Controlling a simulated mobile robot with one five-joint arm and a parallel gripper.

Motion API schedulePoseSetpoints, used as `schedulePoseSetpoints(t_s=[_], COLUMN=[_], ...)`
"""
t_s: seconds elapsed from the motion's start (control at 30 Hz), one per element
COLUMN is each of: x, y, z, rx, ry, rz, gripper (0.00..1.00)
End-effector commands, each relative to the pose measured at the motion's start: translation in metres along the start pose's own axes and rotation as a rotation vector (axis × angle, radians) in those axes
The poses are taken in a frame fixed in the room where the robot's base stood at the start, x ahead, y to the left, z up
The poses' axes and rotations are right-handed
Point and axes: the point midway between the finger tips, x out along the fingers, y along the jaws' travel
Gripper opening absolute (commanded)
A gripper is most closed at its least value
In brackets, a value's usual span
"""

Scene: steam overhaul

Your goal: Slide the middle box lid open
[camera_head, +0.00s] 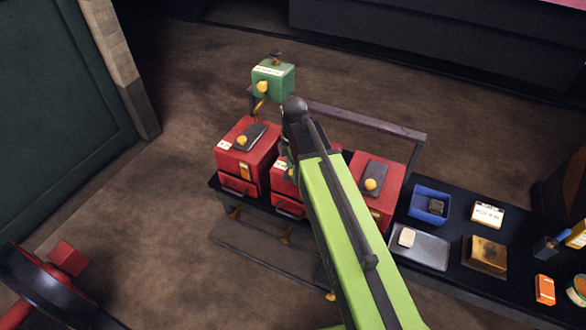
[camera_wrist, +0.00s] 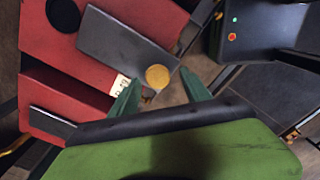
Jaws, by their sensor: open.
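The middle red box (camera_head: 282,178) is mostly hidden behind my arm in the head view. In the wrist view a red box (camera_wrist: 120,20), apparently this one, has a grey sliding lid (camera_wrist: 110,42) with a round yellow knob (camera_wrist: 157,76). A dark round opening (camera_wrist: 62,14) shows uncovered beside the lid. My gripper (camera_wrist: 159,78) has two green fingers, spread apart, with the knob between their tips. I cannot tell whether either finger touches it. In the head view the gripper is hidden behind my arm.
Left red box (camera_head: 240,165) and right red box (camera_head: 386,205) flank the middle one; both show grey lids with yellow knobs. A green box (camera_head: 272,80) stands behind. A blue tray (camera_head: 430,196) and small items sit on the dark bench at right.

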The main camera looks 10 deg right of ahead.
Motion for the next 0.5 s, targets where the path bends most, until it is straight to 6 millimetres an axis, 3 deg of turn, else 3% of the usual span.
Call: schedulePoseSetpoints(t_s=[0.5], x=[-0.108], y=[0.000], z=[0.001], rx=[0.000], ry=[0.000], rz=[0.000], gripper=[0.56])
